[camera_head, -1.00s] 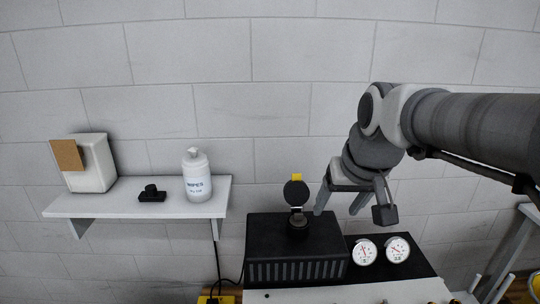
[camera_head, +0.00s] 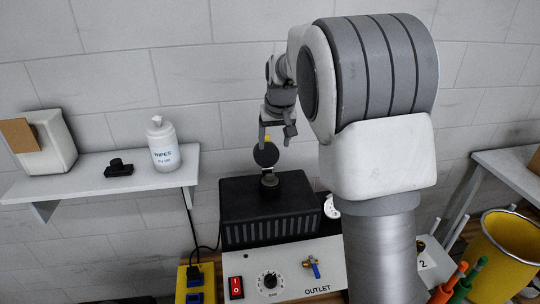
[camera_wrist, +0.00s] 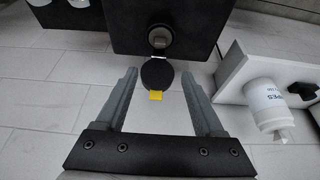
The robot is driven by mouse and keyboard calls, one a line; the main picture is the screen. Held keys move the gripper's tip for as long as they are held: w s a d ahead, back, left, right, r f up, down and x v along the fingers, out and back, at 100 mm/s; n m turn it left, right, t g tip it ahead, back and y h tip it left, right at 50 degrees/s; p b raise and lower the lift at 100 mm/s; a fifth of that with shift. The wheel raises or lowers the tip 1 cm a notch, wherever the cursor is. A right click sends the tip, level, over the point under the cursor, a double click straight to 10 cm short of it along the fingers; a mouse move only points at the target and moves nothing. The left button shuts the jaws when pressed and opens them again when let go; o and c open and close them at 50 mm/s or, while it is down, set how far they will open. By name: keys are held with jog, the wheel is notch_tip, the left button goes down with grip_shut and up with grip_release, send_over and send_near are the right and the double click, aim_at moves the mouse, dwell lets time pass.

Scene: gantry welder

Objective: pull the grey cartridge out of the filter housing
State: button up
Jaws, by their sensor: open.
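The filter housing appears to be the black slotted box (camera_head: 270,233) below my gripper. A round dark port (camera_head: 269,181) stands on its top, and a black disc lid (camera_head: 266,155) with a yellow tab (camera_head: 267,138) stands open above it. In the wrist view a greyish round end (camera_wrist: 160,40) shows at the port; I cannot tell if it is the grey cartridge. My gripper (camera_head: 276,131) is open and empty, just above the lid. In the wrist view its fingers spread either side of the lid (camera_wrist: 158,72), with visible gaps.
A wall shelf (camera_head: 150,187) at left holds a wipes bottle (camera_head: 165,146), a small black object (camera_head: 118,168) and a white box (camera_head: 55,143). In front is an outlet panel (camera_head: 325,255) with a red switch and knob. A yellow bucket (camera_head: 497,250) stands at right.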

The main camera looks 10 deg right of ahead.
aim_at(270, 175)
jog(key=p+x, duration=0.1)
jog(key=x, duration=1.5)
jog(key=shift+f+p, duration=0.3)
jog(key=shift+p, duration=0.1)
grip_shut()
jog(key=shift+r, duration=0.3)
jog(key=shift+r+p, duration=1.85)
jog(key=shift+r, duration=1.55)
jog(key=shift+r, duration=0.1)
